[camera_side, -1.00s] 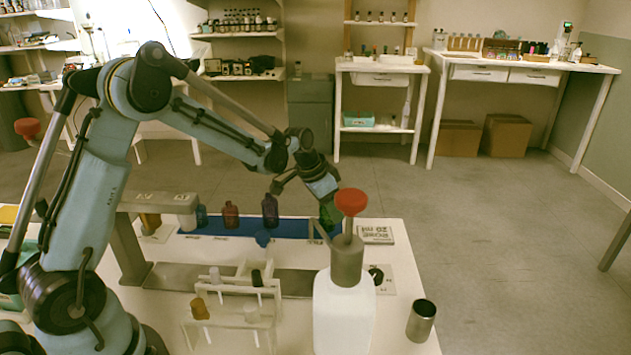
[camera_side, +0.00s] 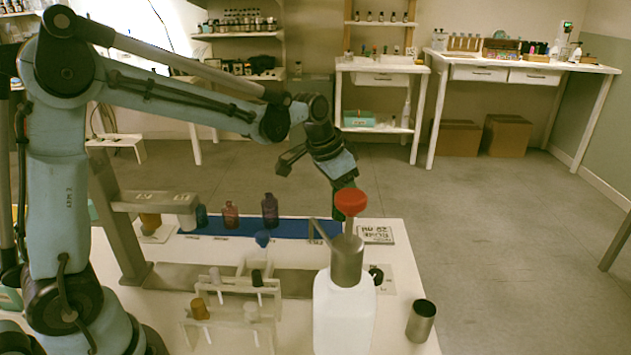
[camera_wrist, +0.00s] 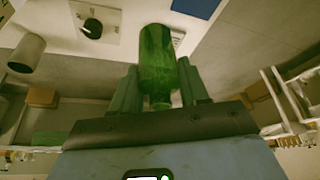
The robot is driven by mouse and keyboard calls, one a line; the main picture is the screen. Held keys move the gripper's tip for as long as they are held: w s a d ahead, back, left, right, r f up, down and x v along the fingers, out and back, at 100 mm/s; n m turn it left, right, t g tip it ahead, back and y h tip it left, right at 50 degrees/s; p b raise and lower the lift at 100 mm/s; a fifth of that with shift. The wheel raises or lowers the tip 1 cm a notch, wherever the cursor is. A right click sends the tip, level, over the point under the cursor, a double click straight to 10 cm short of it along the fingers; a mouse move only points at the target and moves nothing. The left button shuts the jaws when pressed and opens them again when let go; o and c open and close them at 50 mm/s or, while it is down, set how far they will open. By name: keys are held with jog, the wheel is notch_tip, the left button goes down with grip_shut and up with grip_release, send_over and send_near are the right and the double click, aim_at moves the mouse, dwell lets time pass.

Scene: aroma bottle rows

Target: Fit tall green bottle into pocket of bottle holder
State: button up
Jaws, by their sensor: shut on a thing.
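My gripper (camera_side: 345,184) is shut on the tall green bottle, held above the back right of the white table, behind the red-topped dispenser. The side view largely hides the bottle behind the red top. In the wrist view, the green bottle (camera_wrist: 157,52) is clear between the two fingers of my gripper (camera_wrist: 158,84), its narrow neck towards the wrist and its body pointing away. A pale rack (camera_side: 228,312) with small capped bottles stands at the front of the table. I cannot tell whether it is the bottle holder, and no empty pocket shows clearly.
The white dispenser (camera_side: 344,312) with a red top (camera_side: 351,202) stands close in front of my gripper. A metal cup (camera_side: 421,320) stands at the right edge. Purple (camera_side: 270,210) and reddish (camera_side: 230,215) bottles stand by the blue strip (camera_side: 300,229).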

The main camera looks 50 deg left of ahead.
jog(key=s+d+r, duration=0.1)
jog(key=d+r, duration=0.1)
jog(key=d, duration=0.1)
jog(key=n+y, duration=0.1)
jog(key=n, duration=0.3)
send_over(259, 258)
jog(key=s+d, duration=0.2)
jog(key=shift+w+a+f, duration=0.1)
jog(key=shift+f, duration=2.2)
jog(key=shift+w+a+f, duration=0.1)
jog(key=shift+f, duration=2.2)
jog(key=shift+f, duration=0.1)
jog(key=o, duration=1.1)
